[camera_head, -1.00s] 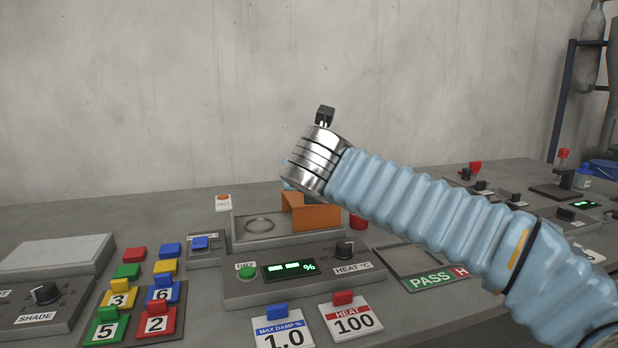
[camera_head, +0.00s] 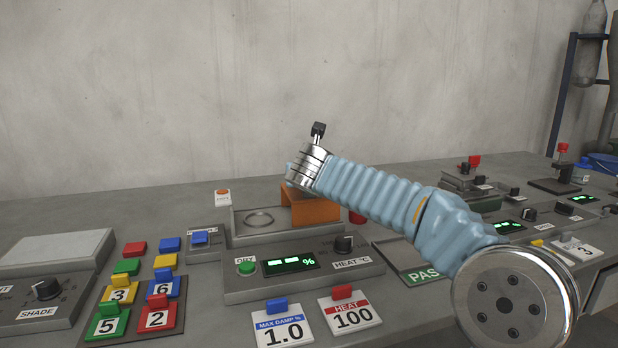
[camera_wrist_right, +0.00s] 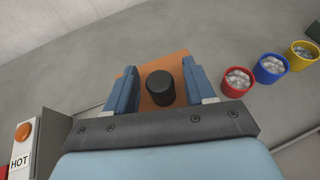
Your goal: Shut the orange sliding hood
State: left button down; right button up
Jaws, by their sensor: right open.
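The orange hood (camera_head: 316,212) stands at the right end of the grey station in the head view, with an uncovered ring (camera_head: 260,219) to its left. In the right wrist view the hood's orange top (camera_wrist_right: 166,60) shows under a round black knob (camera_wrist_right: 160,88). My right gripper (camera_wrist_right: 160,80) is open, its two blue fingers on either side of the knob with a small gap at each side. In the head view my right wrist is above and behind the hood, and its fingers are hidden. My left gripper is not in view.
A HOT button (camera_head: 222,197) stands at the station's back left. A control panel with a green button (camera_head: 246,267) and a HEAT knob (camera_head: 344,243) is in front. Red (camera_wrist_right: 237,82), blue (camera_wrist_right: 271,68) and yellow (camera_wrist_right: 304,54) cups stand beyond the hood.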

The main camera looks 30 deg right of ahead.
grip_shut()
jog(key=w+a, duration=0.1)
jog(key=a, duration=0.7)
jog(key=w+a, duration=0.1)
jog(key=a, duration=0.2)
jog(key=shift+w+a+p, duration=0.35)
jog(key=shift+a+p, duration=0.05)
grip_release()
jog(key=shift+a, duration=0.1)
jog(key=b+v, duration=0.1)
jog(key=v, duration=1.2)
jog(key=shift+s+a+r, duration=0.15)
jog(key=shift+s+a, duration=0.05)
jog(key=shift+s, duration=0.05)
